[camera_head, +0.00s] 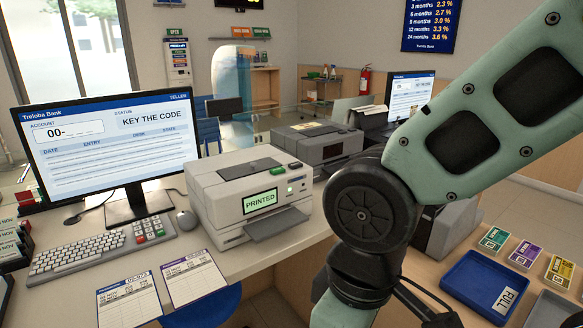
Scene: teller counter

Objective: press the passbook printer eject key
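The passbook printer (215,190), a pale boxy machine, stands on the counter near the middle of the head view. Its green display (260,201) reads PRINTED. I cannot read labels on either, so I cannot tell which is the eject key. A dark tray (277,225) sticks out below. My pale green arm crosses the right side, with its dark joint right of the printer. My gripper is out of view below the frame.
A monitor (100,150) reading KEY THE CODE, a keyboard (77,255), a mouse (187,220) and two printed sheets (130,299) are left of the printer. A darker machine (325,146) stands behind it. A blue tray (484,284) is at lower right.

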